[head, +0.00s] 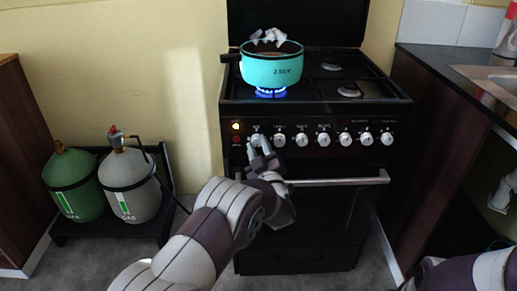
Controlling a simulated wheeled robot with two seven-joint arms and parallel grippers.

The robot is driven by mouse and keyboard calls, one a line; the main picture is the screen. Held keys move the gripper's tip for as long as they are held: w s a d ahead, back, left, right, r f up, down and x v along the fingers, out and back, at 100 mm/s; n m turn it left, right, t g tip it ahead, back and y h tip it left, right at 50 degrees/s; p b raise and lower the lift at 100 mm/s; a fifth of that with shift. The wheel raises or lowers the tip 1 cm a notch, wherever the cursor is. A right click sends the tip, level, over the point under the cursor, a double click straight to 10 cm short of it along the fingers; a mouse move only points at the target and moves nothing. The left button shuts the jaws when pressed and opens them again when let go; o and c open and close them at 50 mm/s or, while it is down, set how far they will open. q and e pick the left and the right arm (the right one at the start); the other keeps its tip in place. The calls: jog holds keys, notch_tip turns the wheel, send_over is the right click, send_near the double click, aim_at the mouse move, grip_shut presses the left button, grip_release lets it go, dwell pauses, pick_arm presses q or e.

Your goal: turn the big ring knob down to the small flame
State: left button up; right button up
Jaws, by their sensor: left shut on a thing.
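The black stove (310,215) has a row of silver knobs along its front panel. My left gripper (259,145) is at the leftmost knob (257,137), shut on it and covering part of it. The labels above the knobs are too small to read for sure. A turquoise pot (272,69) stands on the front left burner. A blue flame (271,92) burns under it, and whitish puffs (268,37) show above its rim. My right gripper is out of view; only part of that arm shows at the bottom right.
Green (72,185) and grey (130,187) gas bottles stand on a black stand at left. A dark counter with a sink (495,80) is at right.

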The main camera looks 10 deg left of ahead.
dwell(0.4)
pick_arm(q)
jog(key=o, duration=1)
jog(key=shift+o, duration=0.2)
jog(key=p+v, duration=0.2)
jog(key=v, duration=1)
jog(key=shift+s+f+p, duration=0.15)
jog(key=shift+s+p, duration=0.15)
jog(key=shift+d, duration=0.15)
